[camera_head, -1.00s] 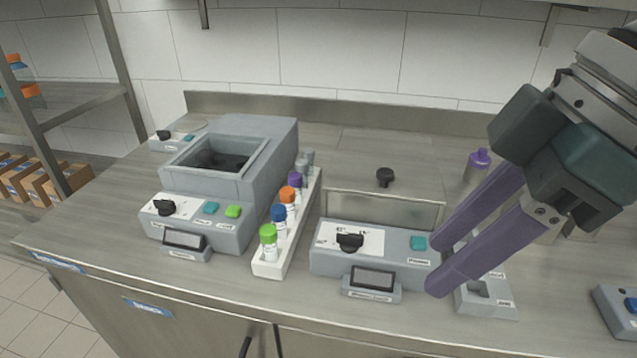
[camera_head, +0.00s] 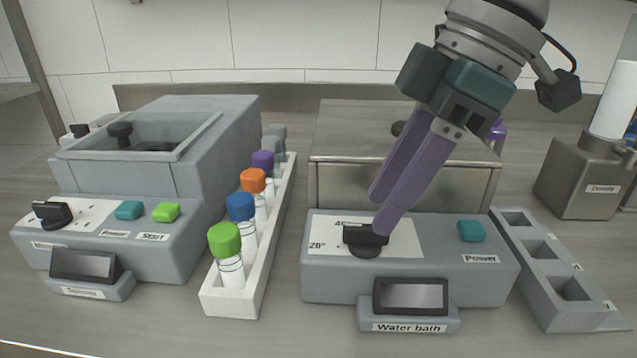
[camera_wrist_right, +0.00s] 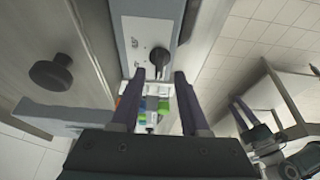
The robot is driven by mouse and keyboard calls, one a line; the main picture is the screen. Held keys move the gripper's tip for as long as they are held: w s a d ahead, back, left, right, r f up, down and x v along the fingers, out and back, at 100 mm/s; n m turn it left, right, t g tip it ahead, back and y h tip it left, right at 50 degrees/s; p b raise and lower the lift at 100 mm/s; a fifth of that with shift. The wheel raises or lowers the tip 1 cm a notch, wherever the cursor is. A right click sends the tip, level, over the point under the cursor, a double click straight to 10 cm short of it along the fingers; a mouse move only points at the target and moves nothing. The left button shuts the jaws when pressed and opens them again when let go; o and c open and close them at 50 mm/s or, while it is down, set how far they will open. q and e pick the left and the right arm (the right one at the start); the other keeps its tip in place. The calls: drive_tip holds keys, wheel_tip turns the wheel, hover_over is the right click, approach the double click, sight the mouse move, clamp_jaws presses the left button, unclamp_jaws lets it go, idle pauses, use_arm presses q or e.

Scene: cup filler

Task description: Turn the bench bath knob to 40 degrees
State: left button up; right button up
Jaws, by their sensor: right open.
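The water bath (camera_head: 330,280) stands at the front centre right in the head view, with a black knob (camera_head: 366,238) on its white dial plate, a teal Power button (camera_head: 471,231) and a dark display (camera_head: 410,297). My right gripper (camera_head: 381,216) comes down from the upper right, its purple fingers ending at or just above the knob. In the right wrist view the knob (camera_wrist_right: 160,58) lies ahead, between the lines of the two open fingers (camera_wrist_right: 157,78). I cannot tell whether a finger touches it.
A white rack (camera_head: 232,303) of capped tubes stands left of the bath, beside a grey device (camera_head: 180,250) with its own knob. A grey tray with square wells (camera_head: 560,255) lies to the right, with a dispenser (camera_head: 582,175) behind it.

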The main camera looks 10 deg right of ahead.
sight(368, 226)
drive_tip(key=shift+x, duration=1.55)
drive_tip(key=shift+r, duration=0.1)
clamp_jaws()
